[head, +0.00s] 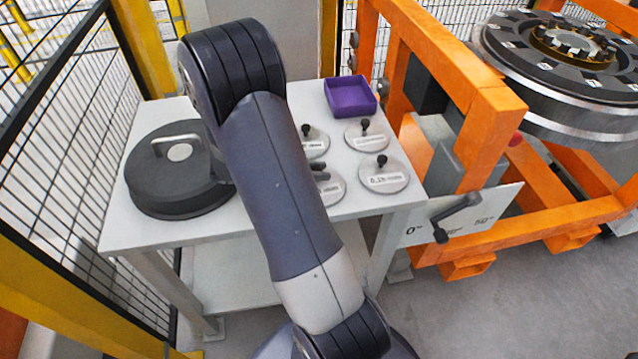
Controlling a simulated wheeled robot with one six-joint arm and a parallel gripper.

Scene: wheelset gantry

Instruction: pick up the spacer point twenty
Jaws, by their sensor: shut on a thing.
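Several round grey spacers with white labels and black knobs sit on the white table. The front left spacer (331,190) is partly behind my arm, and its label is only partly visible, so I cannot read its size. My gripper (321,172) shows only as small dark finger parts past the arm's edge, at this spacer's knob. It is shut on that spacer, and the grip itself is mostly hidden. I cannot tell whether the spacer touches the table. The front right spacer (384,181) stands apart with its knob free; its label starts with "0.2".
Two more spacers (367,142) (317,147) stand behind. A purple tray (350,110) is at the table's back right. A large dark lidded disc (165,185) fills the left. An orange frame (490,130) with a crank (455,212) borders the right; black mesh fencing (70,130) is left.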

